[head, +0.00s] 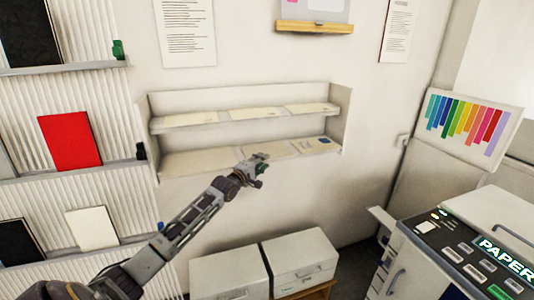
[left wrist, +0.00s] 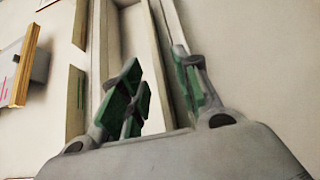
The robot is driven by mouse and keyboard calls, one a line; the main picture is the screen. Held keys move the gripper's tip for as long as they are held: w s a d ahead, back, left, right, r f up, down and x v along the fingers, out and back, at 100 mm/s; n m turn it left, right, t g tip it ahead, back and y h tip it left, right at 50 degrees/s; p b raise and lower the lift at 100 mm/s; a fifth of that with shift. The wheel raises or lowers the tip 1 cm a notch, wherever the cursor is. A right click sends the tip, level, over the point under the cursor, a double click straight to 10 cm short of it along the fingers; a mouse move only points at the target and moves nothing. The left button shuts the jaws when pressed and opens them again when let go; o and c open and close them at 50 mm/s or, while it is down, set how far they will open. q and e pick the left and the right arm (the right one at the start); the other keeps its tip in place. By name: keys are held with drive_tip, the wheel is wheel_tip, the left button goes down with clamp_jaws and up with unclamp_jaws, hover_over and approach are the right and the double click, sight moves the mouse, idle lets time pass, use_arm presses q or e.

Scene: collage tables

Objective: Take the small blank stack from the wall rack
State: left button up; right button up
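The wall rack (head: 345,110) is a white recessed unit with two shelves in the head view. Thin pale paper stacks lie on its upper shelf, at left (head: 183,119), middle (head: 252,113) and right (head: 306,108). More flat sheets lie on the lower shelf, and one at right (head: 324,142) has a blue mark. I cannot tell which stack is the small blank one. My left gripper (head: 257,168) is at the lower shelf's front edge, near its middle. In the left wrist view its green-padded fingers (left wrist: 160,92) stand apart, with no clearly held object between them. My right gripper is out of view.
Display shelves (head: 70,66) with a red folder (head: 70,140) stand at left. Two white drawer boxes (head: 300,262) sit below the rack. A paper machine (head: 462,250) is at lower right. A wooden ledge (head: 314,27) is on the wall above.

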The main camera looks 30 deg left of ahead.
use_arm(q)
clamp_jaws()
drive_tip(key=shift+r, duration=0.15)
wheel_tip(320, 180, up, 10)
drive_tip(key=b, duration=0.1)
idle(0.8)
idle(0.3)
